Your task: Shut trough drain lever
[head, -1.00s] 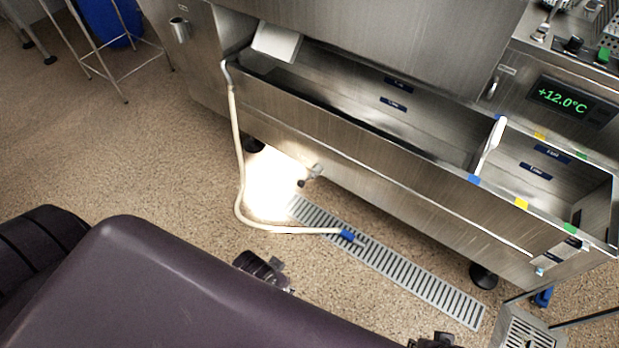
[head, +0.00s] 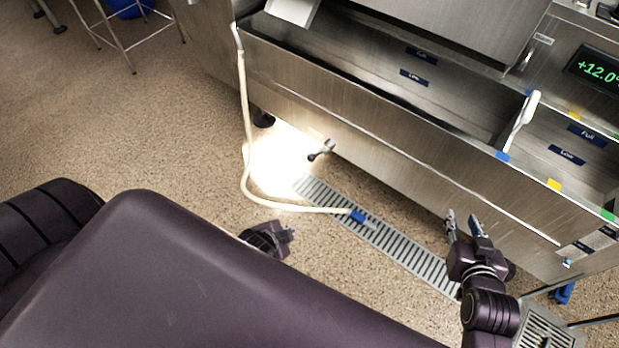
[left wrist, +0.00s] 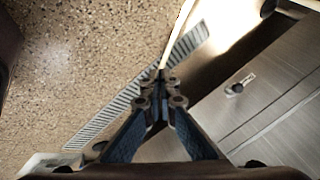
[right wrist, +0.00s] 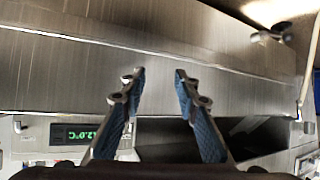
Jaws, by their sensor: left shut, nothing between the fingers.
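The drain lever (head: 321,150) is a small metal valve with a dark-ended handle, low on the front underside of the steel trough (head: 400,155). Its handle points down and left in the head view. A small fitting that looks like it shows in the left wrist view (left wrist: 240,86) and right wrist view (right wrist: 270,34). My right gripper (head: 463,219) is open and empty before the trough front, well right of the lever. It shows in the right wrist view (right wrist: 160,75). My left gripper (left wrist: 163,82) is shut and empty; in the head view my own body partly hides it.
A cream hose (head: 246,130) hangs from the trough's left end to a blue-tipped end at the floor drain grate (head: 400,246). A white paddle (head: 522,118) stands on the trough divider. Open floor lies left. A perforated metal step (head: 545,330) stands at lower right.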

